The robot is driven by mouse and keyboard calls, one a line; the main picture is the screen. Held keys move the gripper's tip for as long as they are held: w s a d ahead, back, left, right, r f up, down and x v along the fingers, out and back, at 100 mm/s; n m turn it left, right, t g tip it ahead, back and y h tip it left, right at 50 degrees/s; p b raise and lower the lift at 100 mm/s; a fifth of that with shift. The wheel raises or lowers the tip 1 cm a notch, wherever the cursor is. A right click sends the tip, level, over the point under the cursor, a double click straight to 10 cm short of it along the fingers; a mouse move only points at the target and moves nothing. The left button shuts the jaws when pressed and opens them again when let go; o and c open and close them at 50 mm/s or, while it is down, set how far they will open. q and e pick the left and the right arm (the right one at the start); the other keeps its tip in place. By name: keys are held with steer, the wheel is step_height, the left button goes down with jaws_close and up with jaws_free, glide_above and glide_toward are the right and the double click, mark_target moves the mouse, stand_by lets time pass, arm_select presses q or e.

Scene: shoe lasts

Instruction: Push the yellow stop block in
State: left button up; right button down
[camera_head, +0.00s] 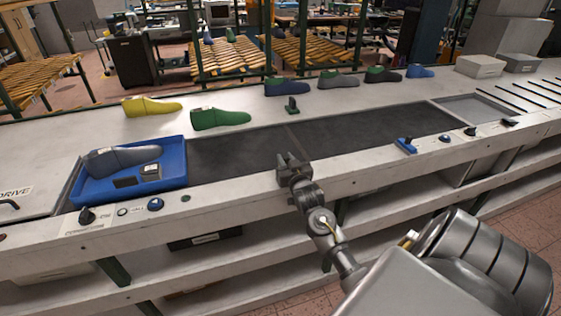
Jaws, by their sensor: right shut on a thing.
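I cannot make out a yellow stop block in the head view. My right gripper (291,160) is at the front edge of the dark conveyor belt (375,130), near the middle of the bench. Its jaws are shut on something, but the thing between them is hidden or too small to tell. My right arm reaches up to it from the lower right. A small dark green upright piece (292,105) stands at the belt's far edge, behind the gripper and apart from it. My left gripper is not in view.
A blue tray (180,172) at the belt's left end holds a grey last (118,160) and dark blocks. Yellow (150,106) and green (221,118) lasts, and several others, line the far side. Knobs and a blue-handled control (405,146) sit along the front edge.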

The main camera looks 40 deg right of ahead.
steer(key=c, duration=1.6)
jaws_free()
steer(key=o, duration=0.4)
steer(key=shift+c, duration=0.2)
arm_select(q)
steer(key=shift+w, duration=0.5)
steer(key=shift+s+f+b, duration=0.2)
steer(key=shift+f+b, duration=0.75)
arm_select(e)
steer(key=v, duration=1)
steer(key=shift+s, duration=0.4)
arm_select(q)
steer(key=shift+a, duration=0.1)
arm_select(e)
steer(key=shift+a, duration=0.15)
